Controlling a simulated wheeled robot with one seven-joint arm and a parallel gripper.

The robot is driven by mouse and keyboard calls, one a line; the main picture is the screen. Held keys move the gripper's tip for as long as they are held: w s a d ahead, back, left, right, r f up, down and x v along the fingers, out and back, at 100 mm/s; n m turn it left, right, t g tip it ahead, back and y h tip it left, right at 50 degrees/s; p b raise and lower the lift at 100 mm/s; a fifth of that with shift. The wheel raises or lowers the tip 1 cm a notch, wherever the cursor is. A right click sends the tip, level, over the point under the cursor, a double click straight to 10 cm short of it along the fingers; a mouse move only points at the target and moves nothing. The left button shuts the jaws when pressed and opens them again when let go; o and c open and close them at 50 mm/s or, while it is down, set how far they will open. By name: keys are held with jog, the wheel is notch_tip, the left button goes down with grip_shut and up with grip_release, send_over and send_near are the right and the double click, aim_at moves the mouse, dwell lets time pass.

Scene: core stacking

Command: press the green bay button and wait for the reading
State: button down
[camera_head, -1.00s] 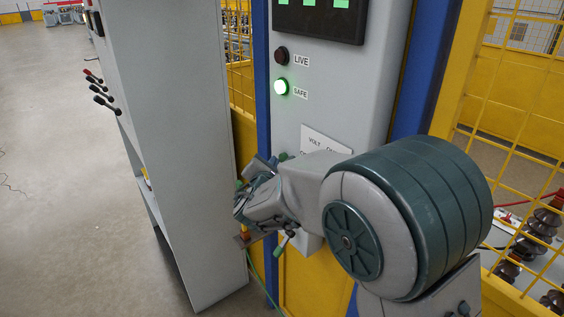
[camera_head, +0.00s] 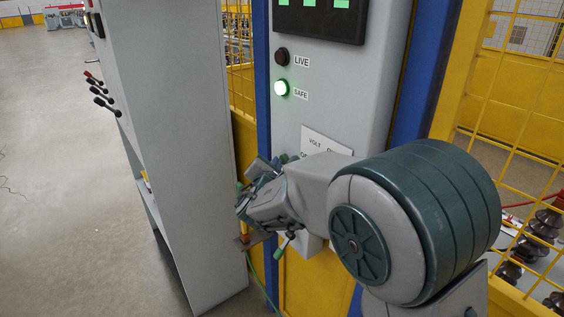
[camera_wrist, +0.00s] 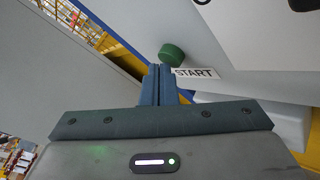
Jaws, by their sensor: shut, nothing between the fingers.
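The green button (camera_wrist: 171,54) sticks out of the grey panel in the wrist view, beside a label reading START (camera_wrist: 195,72). My gripper (camera_wrist: 159,70) is shut and empty, with its fingertips just below the button in that view. I cannot tell whether the fingertips touch it. In the head view my gripper (camera_head: 262,193) is at the lower part of the grey control panel (camera_head: 325,92), and my arm hides most of what is around it. The SAFE lamp (camera_head: 281,88) glows green, and the LIVE lamp (camera_head: 282,56) is dark.
A dark display (camera_head: 320,18) with green blocks is cut off by the top edge. A tall grey cabinet (camera_head: 180,130) with several levers stands close on the left. Yellow mesh fencing (camera_head: 520,110) is at the right. Open floor (camera_head: 60,200) lies at far left.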

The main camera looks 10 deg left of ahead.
jog(key=shift+w+d, duration=0.2)
dwell(0.5)
jog(key=shift+s+a+b, duration=0.3)
jog(key=shift+s+a, duration=0.3)
jog(key=shift+s, duration=0.1)
jog(key=s+a, duration=0.3)
jog(key=s, duration=0.1)
jog(key=shift+a, duration=0.15)
jog(key=shift+w, duration=0.1)
dwell(0.6)
